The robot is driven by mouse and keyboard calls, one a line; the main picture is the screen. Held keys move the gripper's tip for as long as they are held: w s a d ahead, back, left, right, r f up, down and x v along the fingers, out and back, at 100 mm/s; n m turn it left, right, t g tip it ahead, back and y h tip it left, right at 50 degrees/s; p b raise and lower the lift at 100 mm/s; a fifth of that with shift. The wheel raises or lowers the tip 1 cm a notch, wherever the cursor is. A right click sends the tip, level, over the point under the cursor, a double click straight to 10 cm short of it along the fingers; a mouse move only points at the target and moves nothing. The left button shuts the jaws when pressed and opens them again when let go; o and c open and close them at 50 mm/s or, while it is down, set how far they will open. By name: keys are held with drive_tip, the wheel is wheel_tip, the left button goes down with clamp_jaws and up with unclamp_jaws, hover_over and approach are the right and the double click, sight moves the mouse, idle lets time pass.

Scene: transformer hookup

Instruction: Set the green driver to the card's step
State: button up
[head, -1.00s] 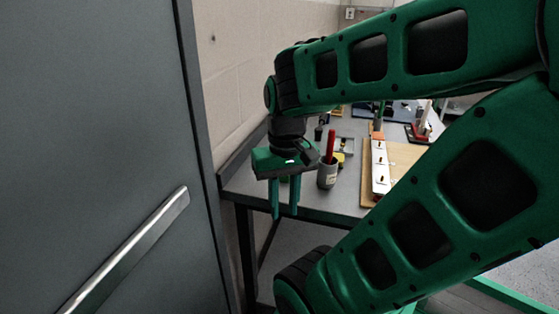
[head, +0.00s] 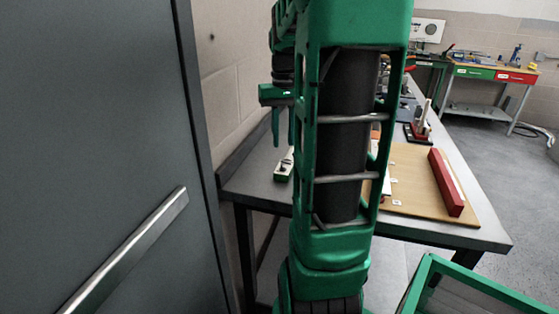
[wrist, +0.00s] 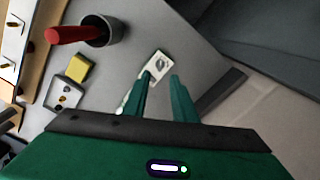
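A small white-and-green unit (head: 284,166) lies near the table's left front part. It looks like the green driver, though I cannot be sure. In the wrist view its pale face (wrist: 157,64) shows a dark round mark, perhaps a dial, too small to read. My gripper (wrist: 161,78) is open and empty, with its two fingers apart over the unit in the picture. I cannot tell whether they touch it. In the head view my gripper (head: 277,142) hangs above the table, partly behind my arm. I cannot pick out the card.
A grey cup (wrist: 113,27) holds a red-handled tool (wrist: 70,33), beside a yellow block (wrist: 78,67) and a grey holed plate (wrist: 66,94). A wooden board (head: 411,164) with a red bar (head: 446,183) lies on the table (head: 240,185). A grey door (head: 90,130) stands at left.

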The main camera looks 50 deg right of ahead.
sight(283, 166)
wheel_tip(283, 166, down, 8)
drive_tip(key=shift+r, duration=0.1)
idle(0.4)
clamp_jaws()
